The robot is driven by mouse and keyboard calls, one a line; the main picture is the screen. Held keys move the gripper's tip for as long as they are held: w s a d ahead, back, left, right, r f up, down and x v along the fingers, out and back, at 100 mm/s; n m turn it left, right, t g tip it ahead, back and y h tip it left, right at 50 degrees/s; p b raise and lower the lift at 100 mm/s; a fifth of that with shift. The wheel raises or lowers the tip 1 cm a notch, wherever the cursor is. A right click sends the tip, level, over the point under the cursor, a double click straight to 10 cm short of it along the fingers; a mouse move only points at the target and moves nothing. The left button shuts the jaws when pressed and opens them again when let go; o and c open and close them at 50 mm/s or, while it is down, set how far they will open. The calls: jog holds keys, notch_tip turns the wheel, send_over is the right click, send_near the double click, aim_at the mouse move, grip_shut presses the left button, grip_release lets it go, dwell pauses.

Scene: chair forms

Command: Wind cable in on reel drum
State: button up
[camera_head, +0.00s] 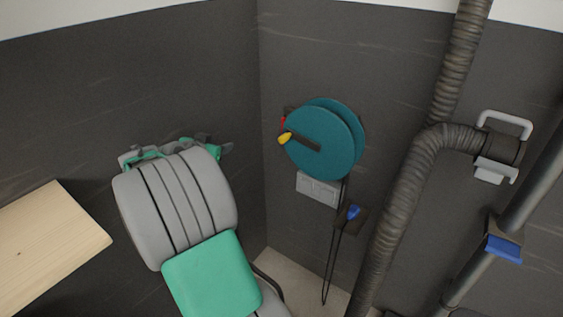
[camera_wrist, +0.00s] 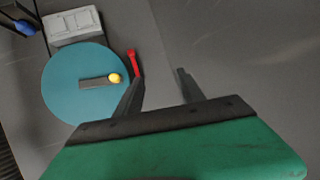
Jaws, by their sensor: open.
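A teal reel drum (camera_head: 322,143) is mounted on the dark wall. A dark crank arm lies across its face, with a yellow knob (camera_head: 285,138) at the crank's left end. A thin dark cable (camera_head: 333,255) hangs below the reel in a loop, near a blue piece (camera_head: 353,212). In the wrist view the reel (camera_wrist: 68,92) is left of my gripper (camera_wrist: 160,80), whose two dark fingers are apart with nothing between them. The yellow knob (camera_wrist: 115,78) is just left of the left finger. A red lever (camera_wrist: 133,62) shows at that finger's tip.
A light grey wall box (camera_head: 317,188) sits below the reel. A thick ribbed hose (camera_head: 405,190) runs down the wall to the right. A pipe with a blue band (camera_head: 503,247) stands farther right. A wooden board (camera_head: 50,245) is at left.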

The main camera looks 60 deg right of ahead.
aim_at(280, 142)
jog(key=s+d+f+m+g+h, duration=0.1)
jog(key=s+d+f, duration=0.1)
jog(key=s+d, duration=0.2)
jog(key=s+d+f+m+g+h+b, duration=0.1)
jog(key=s+d, duration=0.3)
jog(key=d, duration=0.6)
jog(key=s+d+f+m+g+h, duration=0.2)
jog(key=s+d+f+g, duration=0.1)
jog(key=d, duration=0.4)
jog(key=shift+s+d+f+m+h+b, duration=0.15)
jog(key=shift+s+f+m+h+b, duration=0.15)
jog(key=shift+s+f+h+b, duration=0.15)
jog(key=shift+c, duration=0.3)
grip_shut()
